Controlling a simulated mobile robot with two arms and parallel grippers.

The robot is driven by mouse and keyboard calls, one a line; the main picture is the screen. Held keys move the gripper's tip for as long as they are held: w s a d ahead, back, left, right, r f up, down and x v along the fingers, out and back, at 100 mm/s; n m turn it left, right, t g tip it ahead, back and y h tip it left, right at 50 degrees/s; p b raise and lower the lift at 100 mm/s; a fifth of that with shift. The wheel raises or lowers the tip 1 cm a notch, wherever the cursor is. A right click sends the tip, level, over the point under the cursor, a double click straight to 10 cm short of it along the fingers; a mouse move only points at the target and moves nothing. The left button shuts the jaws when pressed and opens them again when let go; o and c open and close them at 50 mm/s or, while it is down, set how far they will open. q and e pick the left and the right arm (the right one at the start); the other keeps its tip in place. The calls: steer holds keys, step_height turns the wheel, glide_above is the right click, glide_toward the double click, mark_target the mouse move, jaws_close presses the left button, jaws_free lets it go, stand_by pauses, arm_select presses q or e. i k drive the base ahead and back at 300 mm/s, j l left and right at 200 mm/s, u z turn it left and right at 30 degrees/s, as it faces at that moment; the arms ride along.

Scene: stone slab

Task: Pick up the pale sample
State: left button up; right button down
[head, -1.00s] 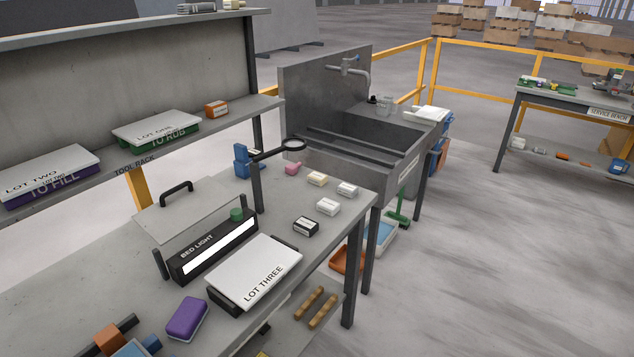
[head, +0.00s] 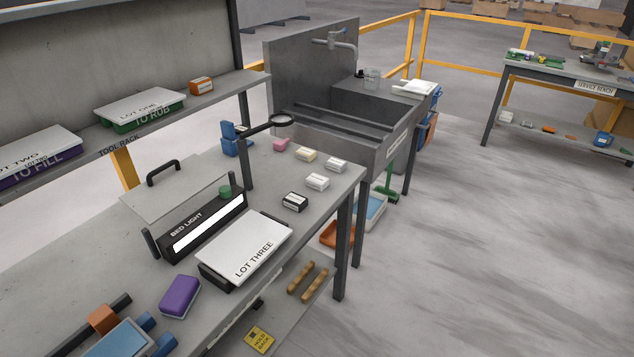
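Several small blocks lie on the near bench, to the right of the bed light. They are a pink block (head: 281,145), a cream block (head: 305,154), a white block (head: 336,165), a second white block (head: 317,181) and a black block with a pale label (head: 295,202). The cream one and the two white ones are all pale, and I cannot tell which is the pale sample. The blocks stand apart from each other. Neither of my grippers is in view.
A white-lidded box marked LOT THREE (head: 245,248), a black bed light (head: 203,224) and a purple block (head: 180,297) share the bench (head: 90,265). A sink (head: 345,125) adjoins beyond. Open floor (head: 500,260) lies right.

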mark_target(319, 182)
steer(key=i+l+u, duration=0.1)
steer(key=l, duration=0.25)
steer(key=i+l+u, duration=0.1)
steer(key=i+l, duration=0.2)
steer(key=i+l+u, duration=0.15)
steer(key=l, duration=0.3)
